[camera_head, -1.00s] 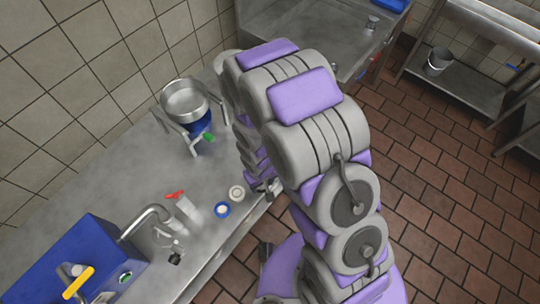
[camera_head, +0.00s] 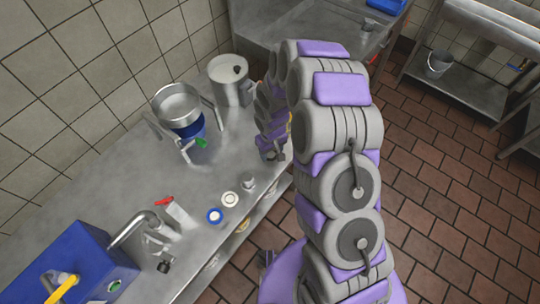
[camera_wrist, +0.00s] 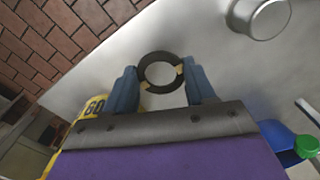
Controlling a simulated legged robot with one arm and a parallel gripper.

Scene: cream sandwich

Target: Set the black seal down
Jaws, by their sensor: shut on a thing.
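The black seal, a dark ring (camera_wrist: 144,70), shows in the wrist view between the two blue fingers of my gripper (camera_wrist: 160,78). My gripper is shut on it, with small tan pads touching the ring's sides. The grey metal counter lies beyond the ring; I cannot tell how far below. In the head view my gripper (camera_head: 272,152) is over the counter's right part, near its front edge. The seal cannot be made out there.
On the counter (camera_head: 125,190) stand a metal pan on a blue base (camera_head: 178,103), a metal pot (camera_head: 228,82), a small grey cup (camera_head: 248,185), white and blue-rimmed round pieces, and a blue box (camera_head: 75,265). A yellow thing marked 60 (camera_wrist: 95,105) is near my gripper.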

